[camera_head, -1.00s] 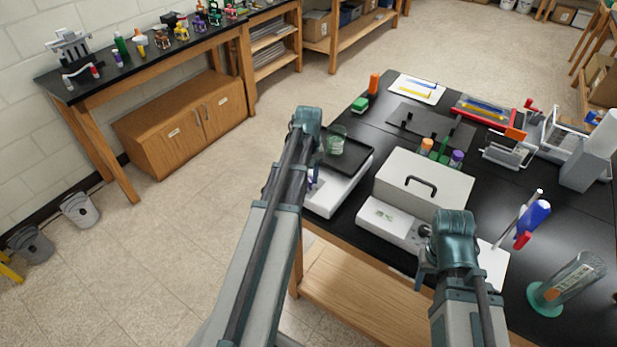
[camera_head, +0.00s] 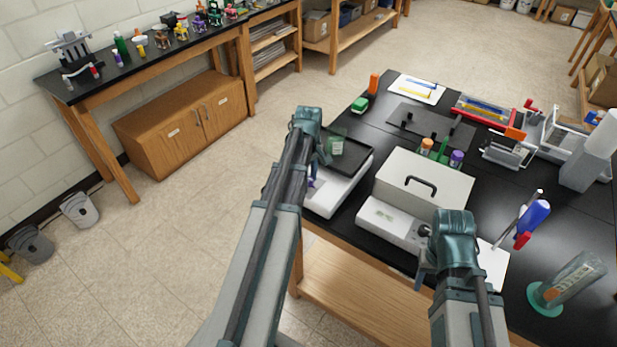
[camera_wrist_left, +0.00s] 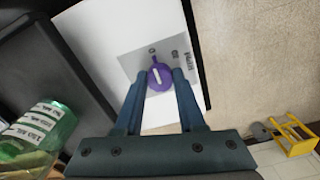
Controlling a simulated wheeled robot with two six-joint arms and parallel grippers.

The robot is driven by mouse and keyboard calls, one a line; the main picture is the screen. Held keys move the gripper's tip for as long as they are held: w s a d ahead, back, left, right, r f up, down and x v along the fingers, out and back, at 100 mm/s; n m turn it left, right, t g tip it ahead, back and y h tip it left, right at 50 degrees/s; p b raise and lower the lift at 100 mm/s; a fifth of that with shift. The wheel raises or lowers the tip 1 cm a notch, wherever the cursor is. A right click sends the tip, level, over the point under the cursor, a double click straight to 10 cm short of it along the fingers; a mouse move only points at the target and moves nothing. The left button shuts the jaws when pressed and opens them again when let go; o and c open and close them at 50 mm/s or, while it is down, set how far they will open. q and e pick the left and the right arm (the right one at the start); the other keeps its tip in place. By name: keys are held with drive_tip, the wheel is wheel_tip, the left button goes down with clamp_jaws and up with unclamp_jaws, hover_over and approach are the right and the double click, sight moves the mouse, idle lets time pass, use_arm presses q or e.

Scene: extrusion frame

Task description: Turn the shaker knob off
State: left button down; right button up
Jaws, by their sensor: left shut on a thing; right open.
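The shaker (camera_head: 328,199) is a white box with a black tray (camera_head: 362,163) on top, near the table's left edge. Its purple knob (camera_wrist_left: 160,76) has a white line and sits on a grey label panel (camera_wrist_left: 135,62). In the head view only a bit of the knob shows beside my left arm. My left gripper (camera_wrist_left: 160,80) is shut on the knob, one finger on each side. A glass flask (camera_head: 337,146) with green liquid stands on the tray. My right gripper (camera_head: 423,278) is open and empty in front of the white box; its fingertips are mostly hidden.
A white lidded box (camera_head: 425,180) stands right of the shaker. A stool or step in yellow (camera_wrist_left: 293,137) is on the floor.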

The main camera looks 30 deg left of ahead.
sight(309, 179)
idle(0.4)
use_arm(q)
drive_tip(key=c, duration=0.5)
unclamp_jaws()
drive_tip(key=shift+r, duration=0.1)
wheel_tip(309, 179, up, 14)
drive_tip(key=p, duration=1.3)
drive_tip(key=shift+f+p, duration=0.2)
drive_tip(key=shift+p, duration=0.2)
